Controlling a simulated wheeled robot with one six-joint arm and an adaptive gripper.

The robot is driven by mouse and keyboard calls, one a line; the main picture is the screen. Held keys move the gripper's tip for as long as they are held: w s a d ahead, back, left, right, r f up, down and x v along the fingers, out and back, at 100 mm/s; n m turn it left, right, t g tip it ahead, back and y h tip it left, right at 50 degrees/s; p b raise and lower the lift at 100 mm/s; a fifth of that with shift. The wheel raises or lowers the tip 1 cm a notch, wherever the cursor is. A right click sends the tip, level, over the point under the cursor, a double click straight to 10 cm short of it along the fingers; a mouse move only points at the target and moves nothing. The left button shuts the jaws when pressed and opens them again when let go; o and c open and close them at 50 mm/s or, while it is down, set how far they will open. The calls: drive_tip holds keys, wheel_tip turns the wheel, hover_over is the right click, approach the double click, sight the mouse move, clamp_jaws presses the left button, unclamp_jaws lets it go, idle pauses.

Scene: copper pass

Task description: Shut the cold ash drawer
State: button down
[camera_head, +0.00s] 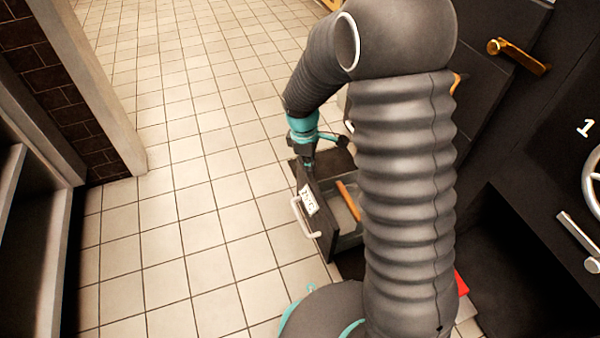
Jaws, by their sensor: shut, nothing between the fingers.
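The ash drawer (323,222) stands pulled out low from the dark unit on the right. Its dark front faces left and carries a white handle (301,217) and a small white label (309,200) that I cannot read for certain. An orange-brown bar (348,201) shows inside the drawer. My gripper (309,165) is shut and empty at the top far end of the drawer front. I cannot tell whether it touches the front. My grey arm hides much of the drawer and the unit behind it.
A dark unit with a brass handle (518,56) stands at the upper right, with a pale wheel (593,180) at the right edge. Shelving (25,215) and a brick wall (70,115) stand on the left. The tiled floor (185,225) between is clear.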

drive_tip(key=s+a+r+n+h+p, duration=0.1)
drive_tip(key=s+a+r+n+p, duration=0.1)
drive_tip(key=a+r+n, duration=0.45)
drive_tip(key=w+d+b+x, duration=0.1)
drive_tip(key=w+b+x, duration=0.1)
drive_tip(key=x, duration=0.9)
drive_tip(key=shift+w+d+f+n+t, duration=0.15)
drive_tip(key=shift+d+f+n+t, duration=0.05)
drive_tip(key=shift+n+t, duration=0.2)
drive_tip(key=shift+d, duration=0.1)
